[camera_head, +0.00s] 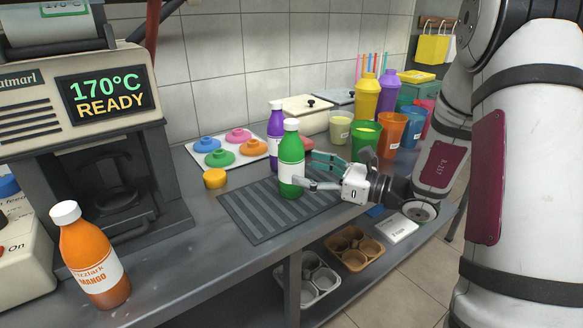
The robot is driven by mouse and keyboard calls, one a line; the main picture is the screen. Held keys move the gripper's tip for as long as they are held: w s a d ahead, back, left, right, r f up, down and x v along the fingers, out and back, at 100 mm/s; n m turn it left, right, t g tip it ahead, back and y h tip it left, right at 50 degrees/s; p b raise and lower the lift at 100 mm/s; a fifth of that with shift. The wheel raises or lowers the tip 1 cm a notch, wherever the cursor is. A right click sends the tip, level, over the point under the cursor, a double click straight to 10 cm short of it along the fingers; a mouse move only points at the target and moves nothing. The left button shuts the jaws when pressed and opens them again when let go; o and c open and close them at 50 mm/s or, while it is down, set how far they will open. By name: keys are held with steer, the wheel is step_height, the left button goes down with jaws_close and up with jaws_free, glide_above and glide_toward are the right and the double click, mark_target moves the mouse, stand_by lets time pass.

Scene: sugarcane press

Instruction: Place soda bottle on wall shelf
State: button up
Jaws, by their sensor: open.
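A green soda bottle (291,160) with a white cap stands upright on the dark ribbed mat (255,213). A purple bottle (275,133) with a white cap stands just behind it. An orange mango bottle (89,257) stands at the left front of the counter. My gripper (312,172) is open, its fingers pointing left at the green bottle. One finger is by the bottle's upper right and the other reaches its lower front; whether they touch it I cannot tell. No wall shelf clearly shows; a small wooden rack (437,22) is on the far wall.
A press machine (75,110) reading 170°C READY stands at left. Several coloured cups (391,131) crowd the right back. A lower shelf holds muffin tins (353,250).

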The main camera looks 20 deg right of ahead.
mark_target(303, 168)
steer(key=b+x, duration=0.1)
steer(key=x, duration=0.4)
steer(key=shift+w+f, duration=0.1)
steer(key=shift+w, duration=0.05)
steer(key=shift+c, duration=0.3)
jaws_close()
